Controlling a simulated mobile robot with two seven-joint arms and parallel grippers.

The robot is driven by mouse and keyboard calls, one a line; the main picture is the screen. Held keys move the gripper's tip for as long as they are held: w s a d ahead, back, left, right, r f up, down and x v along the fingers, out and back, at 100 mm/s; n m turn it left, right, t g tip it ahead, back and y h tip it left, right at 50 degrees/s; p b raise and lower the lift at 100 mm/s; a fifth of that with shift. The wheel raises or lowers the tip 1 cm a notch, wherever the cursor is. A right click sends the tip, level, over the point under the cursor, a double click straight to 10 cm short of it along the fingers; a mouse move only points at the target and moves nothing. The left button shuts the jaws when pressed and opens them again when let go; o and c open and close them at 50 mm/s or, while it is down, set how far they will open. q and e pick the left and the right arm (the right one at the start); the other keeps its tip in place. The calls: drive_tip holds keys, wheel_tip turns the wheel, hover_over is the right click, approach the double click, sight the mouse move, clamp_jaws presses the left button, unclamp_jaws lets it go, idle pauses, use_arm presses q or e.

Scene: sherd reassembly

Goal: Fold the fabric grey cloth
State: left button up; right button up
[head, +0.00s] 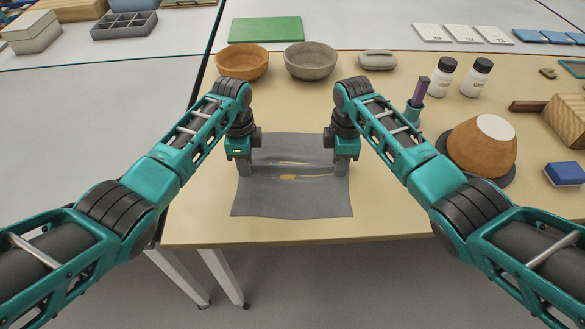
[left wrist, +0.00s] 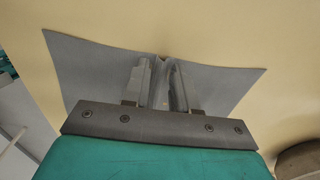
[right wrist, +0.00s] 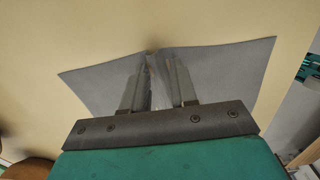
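The grey cloth (head: 292,203) lies spread on the table, with a raised crease running across its middle between my two grippers. My left gripper (head: 244,168) is at the cloth's left edge and my right gripper (head: 341,167) at its right edge, both pointing down. In the left wrist view the cloth (left wrist: 90,78) rises into a bunched ridge between the close-set fingers (left wrist: 160,85). The right wrist view shows the same, with the cloth (right wrist: 235,65) gathered between the fingers (right wrist: 158,82). A small tan patch and pale streaks show along the crease.
Behind the cloth stand a tan bowl (head: 242,63), a grey bowl (head: 311,60) and a grey lidded thing (head: 377,61). The table's front edge is close below the cloth.

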use_arm(q)
clamp_jaws()
use_arm(e)
clamp_jaws()
use_arm(q)
drive_tip(key=shift+r, duration=0.1)
use_arm(e)
drive_tip(key=shift+r, duration=0.1)
